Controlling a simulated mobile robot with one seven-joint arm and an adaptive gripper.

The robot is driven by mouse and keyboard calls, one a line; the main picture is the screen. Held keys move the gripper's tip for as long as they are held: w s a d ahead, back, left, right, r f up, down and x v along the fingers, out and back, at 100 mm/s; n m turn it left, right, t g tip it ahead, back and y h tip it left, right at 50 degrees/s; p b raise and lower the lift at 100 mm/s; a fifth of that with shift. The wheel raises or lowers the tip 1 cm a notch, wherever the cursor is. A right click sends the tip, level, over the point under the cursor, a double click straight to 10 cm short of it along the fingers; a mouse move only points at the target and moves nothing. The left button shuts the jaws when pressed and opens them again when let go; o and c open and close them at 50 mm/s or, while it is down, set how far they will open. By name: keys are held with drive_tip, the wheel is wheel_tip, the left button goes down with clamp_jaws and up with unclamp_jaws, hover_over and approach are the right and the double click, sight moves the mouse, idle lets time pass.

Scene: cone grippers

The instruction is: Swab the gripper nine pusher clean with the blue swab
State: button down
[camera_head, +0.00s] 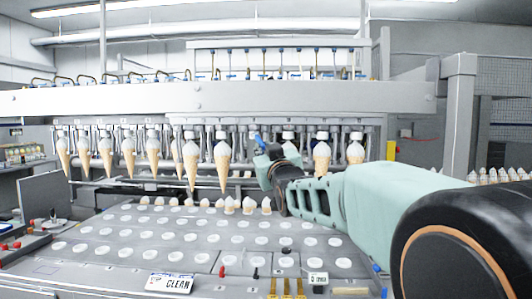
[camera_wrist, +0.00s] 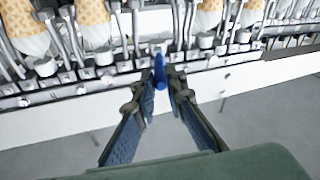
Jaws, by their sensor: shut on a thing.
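My gripper (camera_head: 266,153) is in front of the row of cone grippers, right of the middle in the head view. It is shut on the blue swab (camera_head: 260,141). In the wrist view the swab (camera_wrist: 160,74) shows between my two fingertips (camera_wrist: 160,88), its tip pointing at the row of cone holders. The gripper nine pusher cannot be singled out; no number is readable, and my gripper and arm hide part of the row. Whether the swab touches a pusher cannot be told.
Filled cones (camera_head: 222,153) hang on both sides of my gripper. A grey plate with round white spots (camera_head: 180,237) lies below, with several cone tops along its back edge. A "CLEAN" sign (camera_head: 168,283) stands at the front. A long white beam (camera_head: 150,101) runs above.

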drive_tip(key=shift+a+b, duration=0.25)
drive_tip(key=shift+b, duration=1.25)
drive_tip(key=shift+d, duration=0.7)
